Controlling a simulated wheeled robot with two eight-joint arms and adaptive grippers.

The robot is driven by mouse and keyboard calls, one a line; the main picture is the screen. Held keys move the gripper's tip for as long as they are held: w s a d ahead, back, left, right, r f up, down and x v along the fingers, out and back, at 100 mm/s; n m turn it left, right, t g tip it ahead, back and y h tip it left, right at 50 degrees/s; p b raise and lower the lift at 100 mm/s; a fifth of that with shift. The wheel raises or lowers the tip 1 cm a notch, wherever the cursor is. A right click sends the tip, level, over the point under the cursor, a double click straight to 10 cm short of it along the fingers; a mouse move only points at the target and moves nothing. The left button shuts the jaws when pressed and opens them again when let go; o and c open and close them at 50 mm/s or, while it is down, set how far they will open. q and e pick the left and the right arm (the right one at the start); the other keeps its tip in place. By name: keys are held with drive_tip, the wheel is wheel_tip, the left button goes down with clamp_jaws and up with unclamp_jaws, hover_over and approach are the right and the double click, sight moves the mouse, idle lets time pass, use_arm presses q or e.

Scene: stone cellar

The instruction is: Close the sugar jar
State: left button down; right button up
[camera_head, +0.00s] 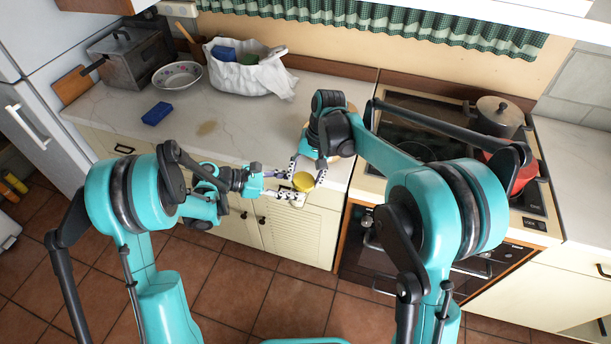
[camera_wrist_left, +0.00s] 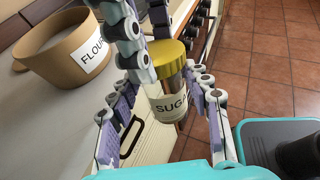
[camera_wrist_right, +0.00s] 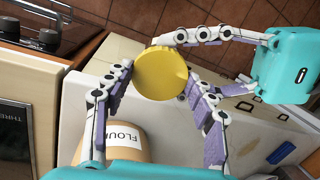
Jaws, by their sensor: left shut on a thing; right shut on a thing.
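The sugar jar (camera_wrist_left: 166,103) is a clear jar with a "SUGAR" label, partly hidden by fingers. Its yellow lid (camera_wrist_left: 163,56) is at the jar's mouth. The lid also shows in the head view (camera_head: 303,181) and from above in the right wrist view (camera_wrist_right: 161,73). My left gripper (camera_wrist_left: 160,88) is shut around the jar's body and holds it in front of the counter edge. My right gripper (camera_wrist_right: 160,82) is shut on the lid from above, one finger on each side. I cannot tell whether the lid is fully seated.
A tan flour container (camera_wrist_left: 66,57) stands on the counter (camera_head: 235,125) close to the jar. A blue sponge (camera_head: 157,113), a bowl (camera_head: 177,75) and a white bag (camera_head: 247,77) are farther left. The stove (camera_head: 415,125) with a pot (camera_head: 497,117) is right.

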drive_tip(key=m, duration=1.1)
drive_tip(key=shift+f, duration=0.1)
drive_tip(key=o, duration=1.3)
drive_tip(key=shift+v, duration=2.3)
drive_tip(key=shift+c, duration=0.4)
